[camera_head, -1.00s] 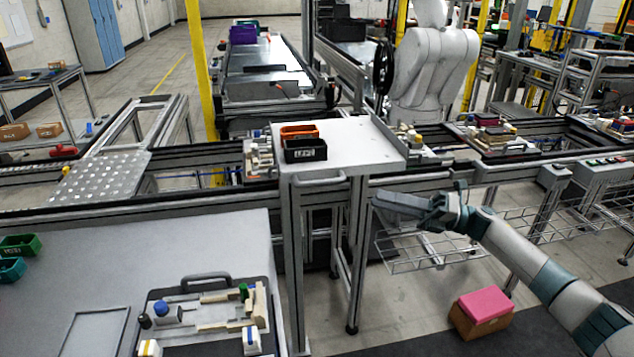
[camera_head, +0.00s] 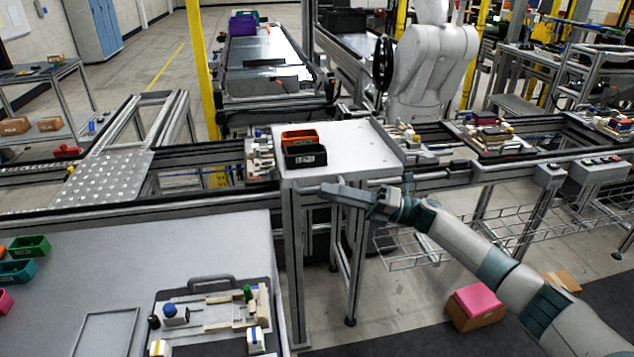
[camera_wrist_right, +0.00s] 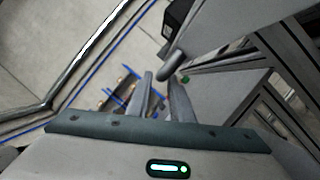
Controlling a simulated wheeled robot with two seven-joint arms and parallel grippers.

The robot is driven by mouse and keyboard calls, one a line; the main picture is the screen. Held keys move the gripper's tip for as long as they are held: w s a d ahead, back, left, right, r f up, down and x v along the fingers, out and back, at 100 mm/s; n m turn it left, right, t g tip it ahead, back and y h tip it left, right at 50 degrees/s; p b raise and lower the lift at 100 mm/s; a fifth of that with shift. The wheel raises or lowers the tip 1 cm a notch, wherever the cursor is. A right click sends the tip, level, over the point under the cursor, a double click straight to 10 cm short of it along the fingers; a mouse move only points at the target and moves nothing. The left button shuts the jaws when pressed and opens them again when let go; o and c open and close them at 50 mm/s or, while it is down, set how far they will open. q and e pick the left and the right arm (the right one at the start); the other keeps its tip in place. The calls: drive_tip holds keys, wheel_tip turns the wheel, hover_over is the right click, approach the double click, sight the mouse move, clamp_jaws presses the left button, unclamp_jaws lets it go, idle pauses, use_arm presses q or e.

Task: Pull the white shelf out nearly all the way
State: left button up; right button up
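The white shelf (camera_head: 350,150) stands in the centre of the head view, with an orange bin (camera_head: 299,136) and a black labelled bin (camera_head: 305,157) on it. My right gripper (camera_head: 326,190) is at the shelf's front edge and covers most of the front handle. In the right wrist view my right gripper (camera_wrist_right: 160,76) has its two fingers apart with a gap between them. A rounded grey bar, seemingly the handle (camera_wrist_right: 176,60), lies just beyond the fingertips, nearer the right finger. I cannot tell whether they touch. My left gripper is not in view.
A grey table (camera_head: 200,240) with a fixture tray (camera_head: 210,285) and coloured bins fills the lower left. A pink-topped box (camera_head: 476,304) lies on the floor at right. A wire basket (camera_head: 500,232) hangs under the conveyor. Floor before the shelf is open.

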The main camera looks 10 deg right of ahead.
sight(314, 191)
drive_tip(key=shift+p+x, duration=0.6)
drive_tip(key=shift+x, duration=1.35)
clamp_jaws()
drive_tip(key=shift+s, duration=0.55)
drive_tip(key=s+p, duration=0.2)
drive_tip(key=s, duration=2)
drive_tip(key=shift+p, duration=0.3)
unclamp_jaws()
